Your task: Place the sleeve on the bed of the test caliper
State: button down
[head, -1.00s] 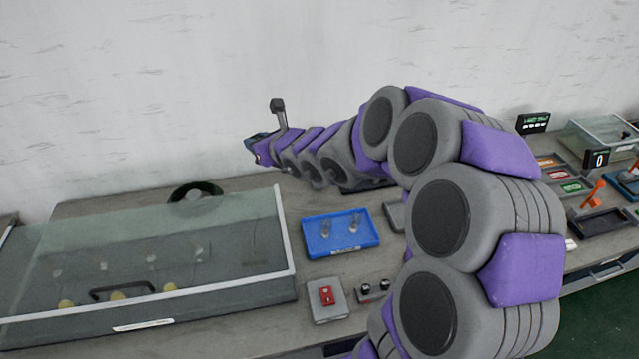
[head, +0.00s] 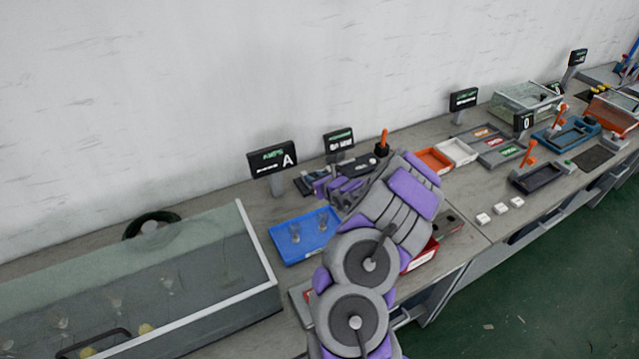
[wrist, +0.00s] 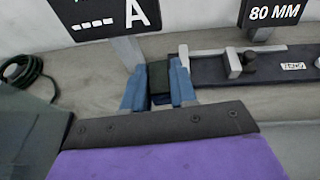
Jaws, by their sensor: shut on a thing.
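In the wrist view, my gripper (wrist: 158,86) has its blue fingers shut on a small dark block, which I take to be the sleeve (wrist: 158,74). The test caliper (wrist: 225,76) lies to the right of the fingers, with a long dark bed, grey jaws and a ZERO label. The sleeve is apart from the caliper, to the left of its bed. In the head view the caliper (head: 357,166) shows partly behind my arm on the bench. My fingers and the sleeve cannot be made out there.
A display marked A (wrist: 108,18) stands on a post just behind the fingers. An 80 MM display (wrist: 272,12) stands behind the caliper. A blue tray (head: 280,250) with clear parts and a glass-sided case (head: 255,262) are to the left. An upright orange handle (head: 383,140) stands right of the caliper.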

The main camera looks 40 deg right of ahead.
jog(key=shift+m+h, duration=0.6)
jog(key=s+d+f, duration=0.7)
jog(key=shift+d, duration=0.2)
jog(key=w+d+b, duration=0.1)
jog(key=w, duration=0.3)
jog(key=w+d+f+b, duration=0.1)
jog(key=w, duration=0.4)
jog(key=w+d, duration=0.2)
jog(key=w, duration=0.3)
jog(key=shift+f+b, duration=0.2)
jog(key=shift+b, duration=0.2)
jog(key=shift+w+a+r, duration=0.1)
jog(key=shift+w+a, duration=0.15)
jog(key=shift+w, duration=0.35)
notch_tip(320, 180, down, 4)
jog(key=shift+s+r+b, duration=0.1)
jog(key=shift+r+b, duration=0.05)
jog(key=shift+b, duration=0.5)
jog(key=shift+d, duration=0.15)
jog(key=c, duration=1.3)
grip_release()
jog(key=shift+o, duration=0.6)
jog(key=shift+r, duration=0.1)
